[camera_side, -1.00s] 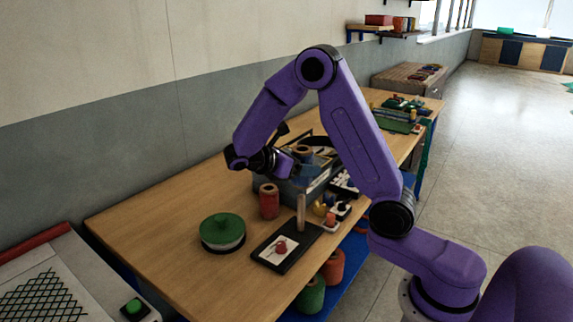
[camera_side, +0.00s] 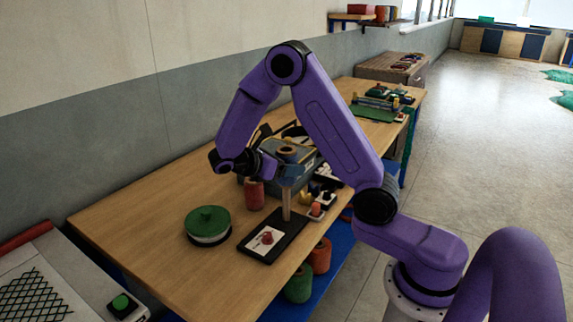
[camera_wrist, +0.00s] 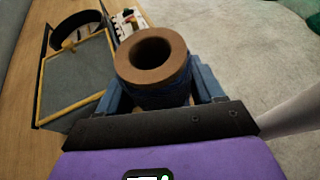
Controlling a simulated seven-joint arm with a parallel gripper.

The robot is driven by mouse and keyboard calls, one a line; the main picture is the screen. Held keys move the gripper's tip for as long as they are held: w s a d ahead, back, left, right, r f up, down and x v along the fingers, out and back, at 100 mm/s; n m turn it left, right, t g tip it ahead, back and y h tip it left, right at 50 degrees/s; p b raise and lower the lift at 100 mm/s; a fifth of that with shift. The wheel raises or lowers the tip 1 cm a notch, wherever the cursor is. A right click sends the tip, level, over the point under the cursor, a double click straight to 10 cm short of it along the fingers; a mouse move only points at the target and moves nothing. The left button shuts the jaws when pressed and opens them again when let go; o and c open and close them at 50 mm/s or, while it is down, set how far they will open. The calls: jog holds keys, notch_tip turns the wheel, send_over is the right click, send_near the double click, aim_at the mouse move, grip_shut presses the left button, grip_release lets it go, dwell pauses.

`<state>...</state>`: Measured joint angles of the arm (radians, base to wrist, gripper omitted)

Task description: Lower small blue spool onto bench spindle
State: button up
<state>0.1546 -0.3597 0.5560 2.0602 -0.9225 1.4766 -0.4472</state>
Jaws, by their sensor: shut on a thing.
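The small blue spool (camera_wrist: 163,97) has a brown core with a round hole facing up in the wrist view. My gripper (camera_wrist: 160,84) is shut on it, with a blue finger on each side. In the side view the spool (camera_side: 289,171) is held upright above the bench spindle (camera_side: 287,206), a pale upright peg on a black base (camera_side: 258,251). The spool's lower end lines up with the peg's top there; I cannot tell whether they touch. The spindle is hidden in the wrist view.
A green-topped round tin (camera_side: 208,224) and a red spool (camera_side: 254,195) stand to the left of the spindle. A grey bin (camera_side: 306,159) is close behind the held spool. Small items (camera_side: 315,209) lie to the right. The bench (camera_side: 150,220) is clear at front left.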

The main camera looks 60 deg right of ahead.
aim_at(287, 202)
jog(key=shift+f, duration=0.15)
dwell(0.8)
jog(key=shift+f, duration=5.6)
jog(key=shift+f, duration=0.2)
jog(key=o, duration=1.2)
jog(key=v, duration=1.7)
jog(key=shift+a, duration=0.2)
jog(key=shift+r, duration=0.1)
